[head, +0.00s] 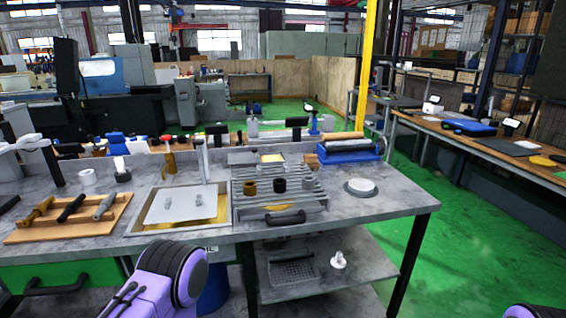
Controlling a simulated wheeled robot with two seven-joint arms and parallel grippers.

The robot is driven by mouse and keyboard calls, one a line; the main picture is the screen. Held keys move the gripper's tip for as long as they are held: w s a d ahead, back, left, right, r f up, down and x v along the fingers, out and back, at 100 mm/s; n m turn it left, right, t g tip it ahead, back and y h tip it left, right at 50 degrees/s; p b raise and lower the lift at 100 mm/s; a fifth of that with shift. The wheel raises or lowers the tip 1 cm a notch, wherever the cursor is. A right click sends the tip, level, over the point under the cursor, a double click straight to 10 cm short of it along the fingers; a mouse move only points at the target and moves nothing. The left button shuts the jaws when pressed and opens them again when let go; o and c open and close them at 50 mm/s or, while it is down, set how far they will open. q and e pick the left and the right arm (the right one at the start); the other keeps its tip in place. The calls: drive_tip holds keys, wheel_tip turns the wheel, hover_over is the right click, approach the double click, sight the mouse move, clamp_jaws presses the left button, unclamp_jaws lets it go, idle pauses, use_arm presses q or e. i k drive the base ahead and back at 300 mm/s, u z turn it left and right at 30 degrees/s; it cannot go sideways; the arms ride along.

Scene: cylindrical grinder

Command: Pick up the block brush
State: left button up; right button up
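I cannot clearly pick out the block brush in the head view. A wooden rack (85,228) at the left of the grey bench holds a tan-handled tool (38,210), a black tool (71,208) and a grey tool (104,206); their exact kinds are too small to tell. A brown block-like piece (343,135) lies at the back right, by a blue tray with a grey roll. My purple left arm shows at the bottom left and a bit of my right arm at the bottom right corner. Neither gripper's fingers are in view.
The grey bench (385,207) holds a framed white plate (182,204), a slatted metal rack (315,198) with small cylinders, and a round white disc (361,186). A lower shelf (330,284) carries a small white part (338,260). Green floor is free at right.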

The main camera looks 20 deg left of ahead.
sight(310, 160)
drive_tip(key=z, duration=1.65)
drive_tip(key=i, duration=1.4)
drive_tip(key=u, duration=1.4)
